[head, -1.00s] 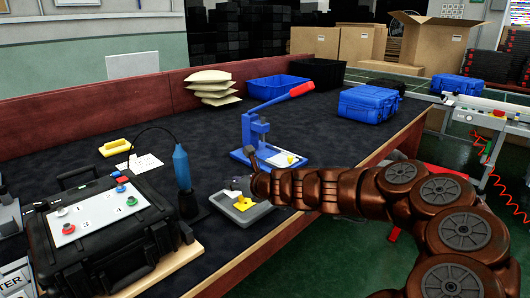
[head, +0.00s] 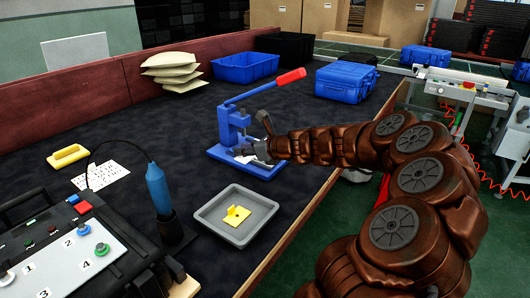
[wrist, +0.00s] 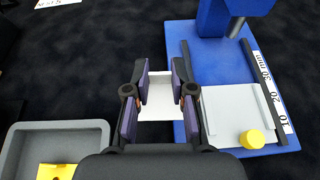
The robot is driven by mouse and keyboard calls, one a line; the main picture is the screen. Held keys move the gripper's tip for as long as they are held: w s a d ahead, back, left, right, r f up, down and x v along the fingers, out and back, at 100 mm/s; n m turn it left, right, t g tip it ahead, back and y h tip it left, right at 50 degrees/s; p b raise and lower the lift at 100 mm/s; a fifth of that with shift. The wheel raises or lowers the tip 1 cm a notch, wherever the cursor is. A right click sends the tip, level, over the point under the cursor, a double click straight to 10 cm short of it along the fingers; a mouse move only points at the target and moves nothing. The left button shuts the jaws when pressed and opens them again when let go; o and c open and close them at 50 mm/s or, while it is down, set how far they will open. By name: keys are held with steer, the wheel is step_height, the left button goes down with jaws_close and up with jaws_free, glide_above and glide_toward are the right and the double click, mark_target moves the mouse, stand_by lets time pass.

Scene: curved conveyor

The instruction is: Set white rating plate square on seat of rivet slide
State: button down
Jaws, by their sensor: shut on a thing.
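My gripper (wrist: 157,100) is shut on the white rating plate (wrist: 156,108), which lies between its two dark fingers. The plate is at the left edge of the blue press base. In the head view my gripper (head: 258,150) is beside the blue rivet press (head: 232,125) with its red-tipped lever. The pale rivet slide (wrist: 228,112) lies on the base to the right of the plate, between dark rails, with a yellow knob (wrist: 252,139) at its near end. The plate is apart from the slide in the picture; its height above the base is unclear.
A grey tray (head: 205,216) holding a yellow part (head: 236,215) is nearer than the press. A blue bottle-shaped tool (head: 157,188) stands left of the tray. A scale strip (wrist: 270,90) runs along the base's right rail. Dark mat is free left of the press.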

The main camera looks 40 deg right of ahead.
steer(key=s+d+p, duration=0.2)
steer(key=s+d, duration=1)
steer(key=w, duration=0.5)
steer(key=w+a+b, duration=0.1)
steer(key=w, duration=0.4)
steer(key=w+a+f, duration=0.1)
steer(key=w, duration=0.4)
steer(key=shift+w+a, duration=0.2)
steer(key=shift+w, duration=0.15)
steer(key=shift+f+b, duration=0.6)
steer(key=shift+f, duration=1.15)
steer(key=shift+f, duration=0.15)
steer(key=c, duration=1)
jaws_free()
